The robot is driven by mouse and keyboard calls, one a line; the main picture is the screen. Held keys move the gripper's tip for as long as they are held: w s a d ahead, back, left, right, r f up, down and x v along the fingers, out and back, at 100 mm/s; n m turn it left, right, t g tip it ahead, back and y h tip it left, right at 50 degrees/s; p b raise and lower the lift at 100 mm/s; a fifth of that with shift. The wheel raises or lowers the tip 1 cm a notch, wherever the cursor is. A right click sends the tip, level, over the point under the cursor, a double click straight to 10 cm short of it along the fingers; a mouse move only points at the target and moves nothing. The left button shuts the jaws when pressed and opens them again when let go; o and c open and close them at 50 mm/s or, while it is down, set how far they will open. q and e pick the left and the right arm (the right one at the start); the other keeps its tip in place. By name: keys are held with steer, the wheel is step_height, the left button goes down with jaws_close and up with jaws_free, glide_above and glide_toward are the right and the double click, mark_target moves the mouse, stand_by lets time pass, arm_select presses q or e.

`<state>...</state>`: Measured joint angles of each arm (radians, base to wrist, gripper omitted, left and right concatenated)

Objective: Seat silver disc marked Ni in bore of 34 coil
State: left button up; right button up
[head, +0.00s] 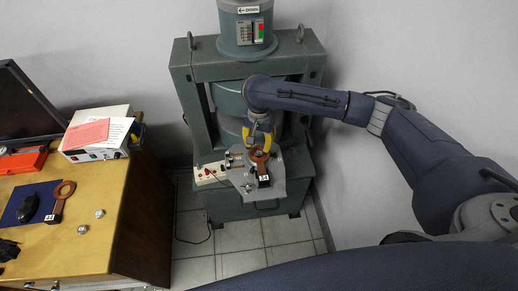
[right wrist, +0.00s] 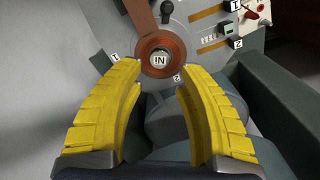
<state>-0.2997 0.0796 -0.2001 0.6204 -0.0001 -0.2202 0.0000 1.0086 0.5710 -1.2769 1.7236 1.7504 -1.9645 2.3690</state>
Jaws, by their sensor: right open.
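A copper ring coil (head: 262,168) lies on the grey plate in front of the green machine; its white number tag is too small to read surely. In the right wrist view the coil (right wrist: 178,56) surrounds a silver disc (right wrist: 159,60), whose letters read IN from this side. The disc sits within the bore opening; I cannot tell how deep. My right gripper (right wrist: 160,88) has its yellow fingers apart and empty, with the tips just short of the coil. It also shows above the plate in the head view (head: 259,136). My left gripper is not seen.
On the wooden desk (head: 95,255) are another copper coil (head: 65,189), two small silver discs (head: 82,229), a blue mat (head: 22,205) and a white instrument (head: 98,148).

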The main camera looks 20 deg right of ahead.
mark_target(259, 153)
step_height(259, 153, up, 7)
stand_by(0.5)
stand_by(0.3)
